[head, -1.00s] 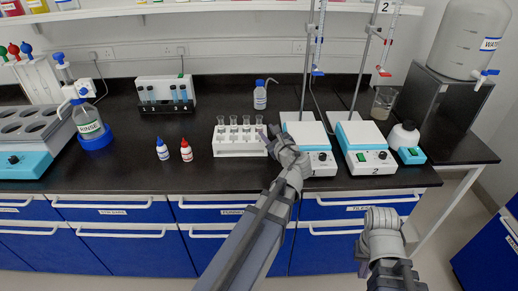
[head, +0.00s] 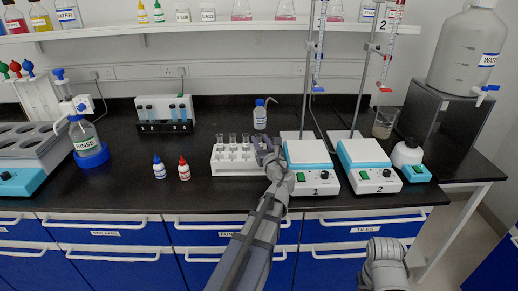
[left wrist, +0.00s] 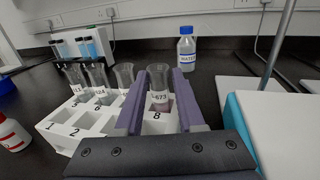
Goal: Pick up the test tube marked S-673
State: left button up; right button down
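My left gripper (left wrist: 157,100) is open, with one purple finger on each side of this tube. I cannot tell whether either finger touches it. In the head view my left gripper (head: 266,148) is at the right end of the rack (head: 228,168), and hides part of the tube. My right arm shows at the bottom right, but its fingers are not visible.
Several other tubes (left wrist: 97,77) stand left in the rack. A blue-capped water bottle (left wrist: 187,50) stands behind it. Hotplate 1 (head: 308,153) is close on the right. Blue-capped (head: 159,172) and red-capped (head: 184,172) dropper bottles stand left of the rack.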

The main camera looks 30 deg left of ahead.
pick_arm(q)
jog(key=x, duration=0.5)
jog(key=shift+s+r, duration=0.1)
grip_shut()
